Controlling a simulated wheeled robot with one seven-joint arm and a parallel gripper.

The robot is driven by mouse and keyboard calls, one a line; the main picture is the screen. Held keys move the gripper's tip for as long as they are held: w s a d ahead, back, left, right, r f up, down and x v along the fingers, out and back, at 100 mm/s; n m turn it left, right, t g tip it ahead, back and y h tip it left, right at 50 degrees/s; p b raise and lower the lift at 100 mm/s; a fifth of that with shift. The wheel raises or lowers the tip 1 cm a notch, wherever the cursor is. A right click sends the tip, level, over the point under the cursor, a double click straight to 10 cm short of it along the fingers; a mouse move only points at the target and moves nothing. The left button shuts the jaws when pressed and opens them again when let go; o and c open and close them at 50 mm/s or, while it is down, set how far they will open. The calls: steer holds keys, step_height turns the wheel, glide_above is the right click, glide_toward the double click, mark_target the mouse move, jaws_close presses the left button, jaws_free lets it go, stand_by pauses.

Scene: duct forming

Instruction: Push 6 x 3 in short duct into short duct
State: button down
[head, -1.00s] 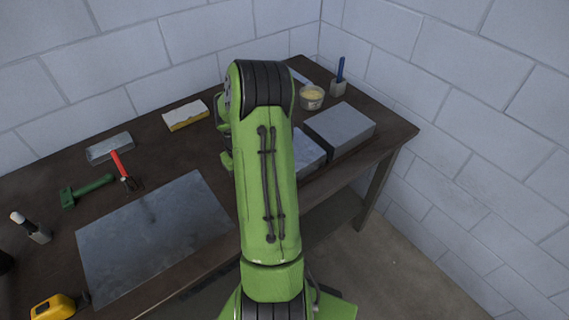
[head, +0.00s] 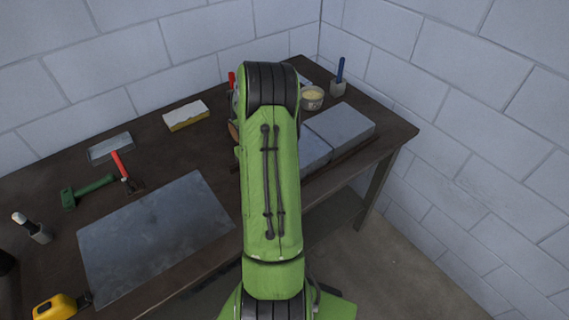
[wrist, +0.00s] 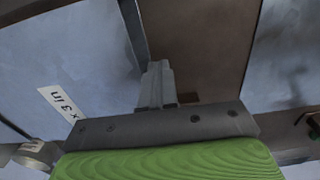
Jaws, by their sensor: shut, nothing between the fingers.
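Two grey sheet-metal short ducts lie side by side on the right part of the bench in the head view. The right duct (head: 340,124) shows well; the left duct (head: 314,150) is partly hidden behind my arm. In the wrist view a grey duct face (wrist: 70,55) with a white label ending in "x 3 in" (wrist: 60,102) fills the left side. My gripper (wrist: 155,72) is shut and empty, beside that duct's edge over the brown bench top. I cannot tell whether it touches the duct. My arm hides the gripper in the head view.
A flat metal sheet (head: 155,235) lies on the left of the bench (head: 165,160). Around it are a green-handled tool (head: 88,190), a red-handled tool (head: 121,168) and a yellow tape measure (head: 55,307). A tub (head: 312,98) and a blue-handled brush (head: 339,78) stand behind the ducts.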

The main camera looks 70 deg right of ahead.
steer(key=shift+s+d, duration=0.4)
steer(key=shift+d, duration=0.2)
steer(key=shift+s+d, duration=0.35)
steer(key=shift+d, duration=0.25)
steer(key=shift+w+a, duration=0.45)
steer(key=shift+a, duration=0.25)
step_height(320, 180, up, 7)
steer(key=p, duration=0.5)
